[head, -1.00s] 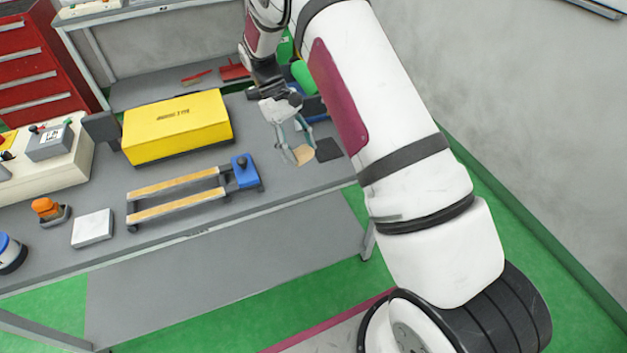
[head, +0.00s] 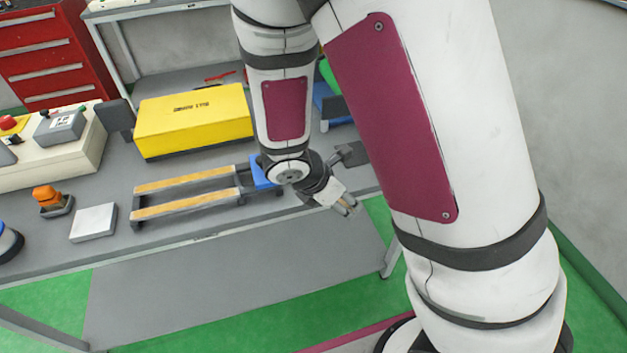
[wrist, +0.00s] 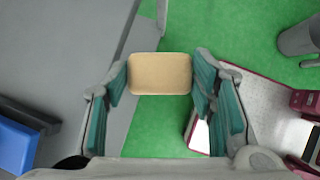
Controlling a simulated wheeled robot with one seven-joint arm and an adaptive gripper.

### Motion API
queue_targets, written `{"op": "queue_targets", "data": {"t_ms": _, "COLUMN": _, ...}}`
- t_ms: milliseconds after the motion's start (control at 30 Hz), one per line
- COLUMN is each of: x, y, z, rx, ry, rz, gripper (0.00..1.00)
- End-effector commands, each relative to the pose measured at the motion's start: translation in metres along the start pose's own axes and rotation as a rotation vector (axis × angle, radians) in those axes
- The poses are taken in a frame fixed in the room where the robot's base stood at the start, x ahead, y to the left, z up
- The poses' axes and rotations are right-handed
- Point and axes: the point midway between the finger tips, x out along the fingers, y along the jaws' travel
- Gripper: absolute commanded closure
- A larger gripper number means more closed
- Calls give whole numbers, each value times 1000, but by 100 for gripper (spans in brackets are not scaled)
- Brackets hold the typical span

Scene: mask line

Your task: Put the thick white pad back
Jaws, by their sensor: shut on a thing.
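A white square pad (head: 93,222) lies flat near the front edge of the grey table in the head view, left of a frame with two tan rails. My gripper (head: 345,207) is at the table's front edge, right of that frame. In the wrist view my gripper (wrist: 160,76) is shut on a tan pad (wrist: 160,66) with rounded corners, held between the teal-lined fingers. The held pad is over the table edge and green floor. In the head view it is mostly hidden by the fingers.
The railed frame (head: 186,178) has a blue end block (head: 262,172), partly behind my arm. A dark square plate (head: 353,153) lies on the table beyond my gripper. A yellow box (head: 194,122) stands behind the frame. An orange knob (head: 47,196) is at left.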

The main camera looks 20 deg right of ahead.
Motion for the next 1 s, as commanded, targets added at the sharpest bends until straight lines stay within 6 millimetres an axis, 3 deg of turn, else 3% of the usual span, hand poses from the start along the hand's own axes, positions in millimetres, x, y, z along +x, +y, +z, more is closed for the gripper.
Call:
{"op": "queue_targets", "data": {"t_ms": 133, "x": 0, "y": -5, "z": -8, "rx": -42, "ry": -1, "rz": 26, "gripper": 75}}
{"op": "queue_targets", "data": {"t_ms": 267, "x": 2, "y": 6, "z": -6, "rx": -46, "ry": -2, "rz": 32, "gripper": 75}}
{"op": "queue_targets", "data": {"t_ms": 800, "x": 31, "y": 126, "z": 14, "rx": -43, "ry": -1, "rz": 31, "gripper": 75}}
{"op": "queue_targets", "data": {"t_ms": 1000, "x": 35, "y": 146, "z": 18, "rx": -45, "ry": -2, "rz": 30, "gripper": 75}}
